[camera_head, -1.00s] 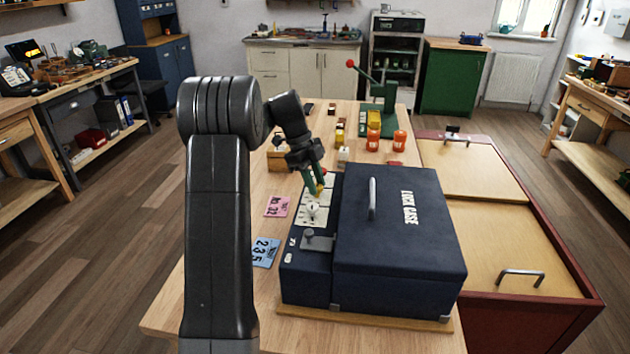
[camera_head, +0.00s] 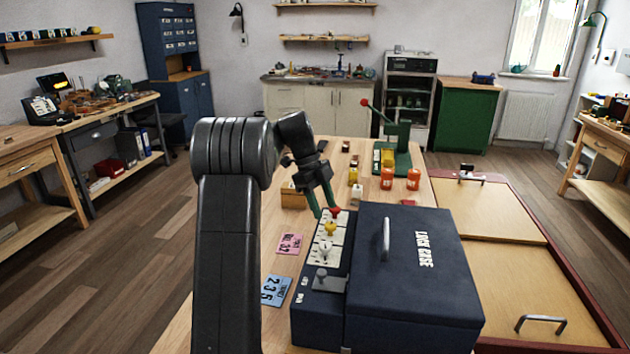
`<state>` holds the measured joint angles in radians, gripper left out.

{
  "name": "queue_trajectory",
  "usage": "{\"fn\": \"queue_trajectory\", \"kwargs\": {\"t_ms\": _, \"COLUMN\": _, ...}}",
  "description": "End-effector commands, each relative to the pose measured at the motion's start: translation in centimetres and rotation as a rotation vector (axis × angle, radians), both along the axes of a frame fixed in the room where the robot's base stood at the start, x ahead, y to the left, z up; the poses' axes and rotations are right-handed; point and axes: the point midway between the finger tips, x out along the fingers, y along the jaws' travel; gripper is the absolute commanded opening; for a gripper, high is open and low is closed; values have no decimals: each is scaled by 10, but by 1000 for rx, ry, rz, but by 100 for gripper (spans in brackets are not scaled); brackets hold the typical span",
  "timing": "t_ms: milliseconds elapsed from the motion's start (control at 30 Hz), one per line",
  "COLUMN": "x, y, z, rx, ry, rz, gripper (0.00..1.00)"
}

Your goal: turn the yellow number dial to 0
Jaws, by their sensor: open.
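The yellow number dial (camera_head: 330,229) sits on a pale plate on the narrow left part of the dark blue lock case (camera_head: 410,270). A red dial (camera_head: 335,212) is just beyond it and a white dial (camera_head: 324,248) just nearer. My gripper (camera_head: 325,212) points down at the far end of this row, with its green fingers apart. The fingertips are close to the red and yellow dials; I cannot tell whether they touch either one. Nothing shows held between them. The number the yellow dial is set to is too small to read.
A grey lever (camera_head: 324,281) stands at the near end of the dial row. A pink card (camera_head: 289,244) and a blue card (camera_head: 275,290) lie left of the case. Orange jars (camera_head: 387,179) and a green press (camera_head: 396,150) stand beyond it.

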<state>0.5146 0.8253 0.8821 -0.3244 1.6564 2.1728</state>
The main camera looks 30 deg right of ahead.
Motion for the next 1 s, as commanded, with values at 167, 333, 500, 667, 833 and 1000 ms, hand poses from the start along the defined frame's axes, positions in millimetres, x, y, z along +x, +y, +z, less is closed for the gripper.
{"fn": "queue_trajectory", "kwargs": {"t_ms": 167, "x": 16, "y": 7, "z": 41, "rx": -2, "ry": -4, "rz": 2, "gripper": 50}}
{"fn": "queue_trajectory", "kwargs": {"t_ms": 333, "x": 25, "y": 12, "z": 67, "rx": -1, "ry": -3, "rz": 1, "gripper": 50}}
{"fn": "queue_trajectory", "kwargs": {"t_ms": 500, "x": 30, "y": 15, "z": 80, "rx": 0, "ry": -1, "rz": 0, "gripper": 50}}
{"fn": "queue_trajectory", "kwargs": {"t_ms": 667, "x": 31, "y": 16, "z": 84, "rx": 1, "ry": 1, "rz": 1, "gripper": 50}}
{"fn": "queue_trajectory", "kwargs": {"t_ms": 833, "x": 31, "y": 16, "z": 83, "rx": 0, "ry": 0, "rz": 1, "gripper": 50}}
{"fn": "queue_trajectory", "kwargs": {"t_ms": 1000, "x": 31, "y": 15, "z": 83, "rx": 0, "ry": 0, "rz": 0, "gripper": 50}}
